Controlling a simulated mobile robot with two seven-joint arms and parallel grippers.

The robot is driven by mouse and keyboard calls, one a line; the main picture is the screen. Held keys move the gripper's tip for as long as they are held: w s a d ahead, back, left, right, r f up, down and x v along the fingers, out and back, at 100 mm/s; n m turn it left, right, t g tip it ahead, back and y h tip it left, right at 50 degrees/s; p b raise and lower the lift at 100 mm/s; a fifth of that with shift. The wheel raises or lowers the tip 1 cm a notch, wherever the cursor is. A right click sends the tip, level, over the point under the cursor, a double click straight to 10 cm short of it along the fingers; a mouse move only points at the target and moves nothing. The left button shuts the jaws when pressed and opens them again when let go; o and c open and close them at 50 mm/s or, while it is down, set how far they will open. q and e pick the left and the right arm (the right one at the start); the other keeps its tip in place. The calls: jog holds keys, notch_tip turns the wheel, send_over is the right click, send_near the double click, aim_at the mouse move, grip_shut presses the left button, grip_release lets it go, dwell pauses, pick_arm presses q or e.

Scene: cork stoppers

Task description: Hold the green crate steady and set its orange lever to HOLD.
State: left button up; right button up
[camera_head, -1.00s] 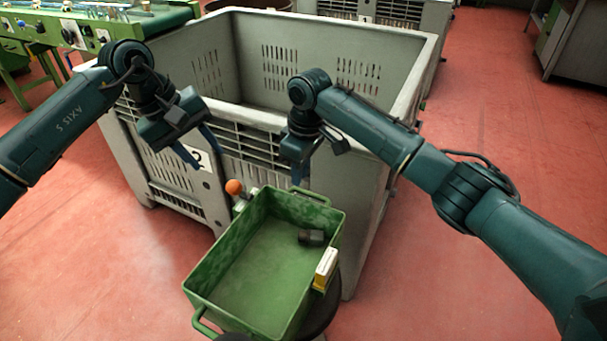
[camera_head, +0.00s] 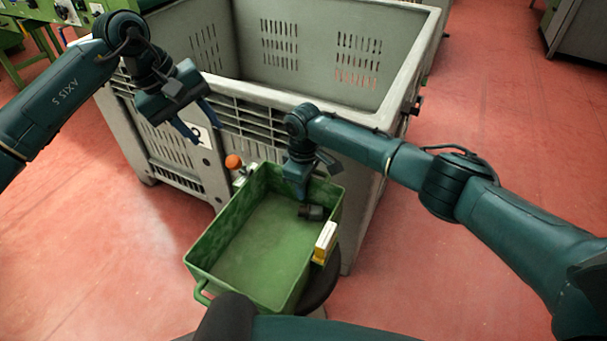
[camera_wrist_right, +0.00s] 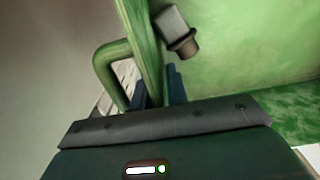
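The green crate (camera_head: 208,243) stands on a dark round stool. The lever's orange ball knob (camera_head: 233,162) sticks up outside the crate's far left side; its markings cannot be read. My right gripper (camera_head: 300,196) is at the crate's far rim. In the right wrist view, its blue fingers (camera_wrist_right: 160,92) lie on either side of the green crate wall (camera_wrist_right: 146,30), apart, with the crate's handle (camera_wrist_right: 108,68) just to the left. My left gripper (camera_head: 198,124) is open and empty, above and left of the orange knob, in front of the grey bin.
A dark grey fitting (camera_head: 312,212) lies inside the crate; it also shows in the right wrist view (camera_wrist_right: 176,28). A large grey bin (camera_head: 268,118) stands close behind. The red floor (camera_head: 450,290) is clear.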

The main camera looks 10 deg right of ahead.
jog(key=shift+f, duration=0.3)
jog(key=shift+c, duration=0.4)
grip_shut()
